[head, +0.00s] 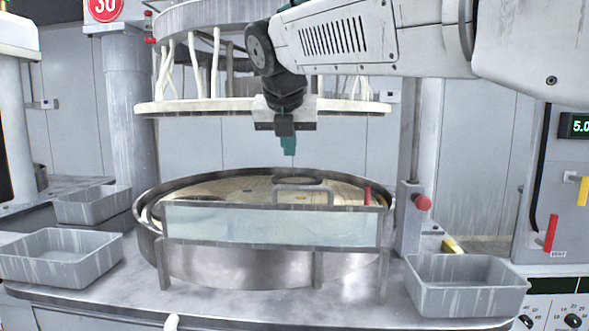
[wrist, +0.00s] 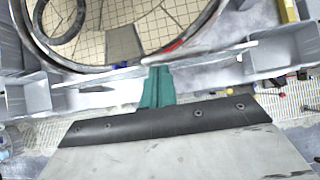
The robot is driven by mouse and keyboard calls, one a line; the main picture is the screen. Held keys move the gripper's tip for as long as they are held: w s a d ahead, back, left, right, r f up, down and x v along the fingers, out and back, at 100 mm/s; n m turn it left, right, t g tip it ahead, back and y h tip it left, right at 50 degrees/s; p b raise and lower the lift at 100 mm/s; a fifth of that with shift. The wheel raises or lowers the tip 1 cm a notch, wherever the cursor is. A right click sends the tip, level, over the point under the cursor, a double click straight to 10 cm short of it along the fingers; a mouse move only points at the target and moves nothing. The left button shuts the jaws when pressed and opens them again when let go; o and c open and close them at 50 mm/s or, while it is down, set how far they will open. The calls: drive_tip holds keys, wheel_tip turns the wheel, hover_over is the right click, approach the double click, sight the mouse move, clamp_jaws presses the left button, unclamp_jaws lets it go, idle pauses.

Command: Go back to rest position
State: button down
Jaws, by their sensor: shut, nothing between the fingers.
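My gripper (head: 289,146) has green fingers and points down above the round polishing platen, in the upper middle of the head view. In the wrist view its green fingers (wrist: 156,78) are together with nothing between them. It is apart from the metal-rimmed basin (head: 150,226) below. A pale tiled platen (head: 240,190) lies inside the basin, and its tiles also show in the wrist view (wrist: 85,45). My arm comes in from the upper right of the head view.
A clear guard panel (head: 270,225) stands at the basin's front. Grey bins stand at the left (head: 60,258) and right (head: 467,285). A white ring plate (head: 200,107) hangs behind my gripper.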

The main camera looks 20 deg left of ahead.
drive_tip(key=s+d+f+m+g+h, duration=0.1)
drive_tip(key=s+d+f+m+g, duration=0.2)
drive_tip(key=d+m, duration=0.5)
drive_tip(key=s+d+f+m+h, duration=0.1)
drive_tip(key=s+d+f+m, duration=0.1)
drive_tip(key=d+f+m, duration=0.5)
drive_tip(key=s+d+f+m+g, duration=0.2)
drive_tip(key=s+d+f+m, duration=0.1)
drive_tip(key=d+m, duration=0.55)
drive_tip(key=s+d+f+m, duration=0.4)
drive_tip(key=s+d, duration=0.3)
drive_tip(key=d, duration=0.2)
drive_tip(key=s+d+f+m, duration=0.4)
drive_tip(key=s+d+m, duration=0.2)
drive_tip(key=d, duration=0.3)
drive_tip(key=s+d+f+m+g, duration=0.1)
drive_tip(key=s+d+f+m, duration=0.3)
drive_tip(key=s+d, duration=0.4)
drive_tip(key=shift+s+d+f+m, duration=0.3)
drive_tip(key=shift+d+m, duration=0.2)
drive_tip(key=shift+m, duration=0.35)
